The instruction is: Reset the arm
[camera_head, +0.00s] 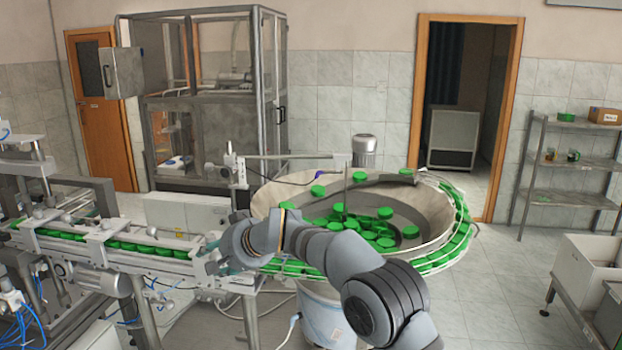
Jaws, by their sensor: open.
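My arm (335,262) reaches from the lower right across the front of the feeder bowl. My gripper (214,256) is at its left end, beside the right end of the cap conveyor. It is open; its fingers are small and partly lost against the machine, and I see no cap in them. The feeder bowl (268,200) is a wide grey dish holding many green caps (378,234). My arm hides part of its front rim. More green caps lie in a row along the conveyor (165,262) at the left.
A glazed metal cabinet (205,110) stands behind at the left. A metal shelf rack (570,160) and a pale bin (590,262) are at the right. A doorway (465,120) opens at the back. Tubes and a blue-ended cable (292,322) lie below.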

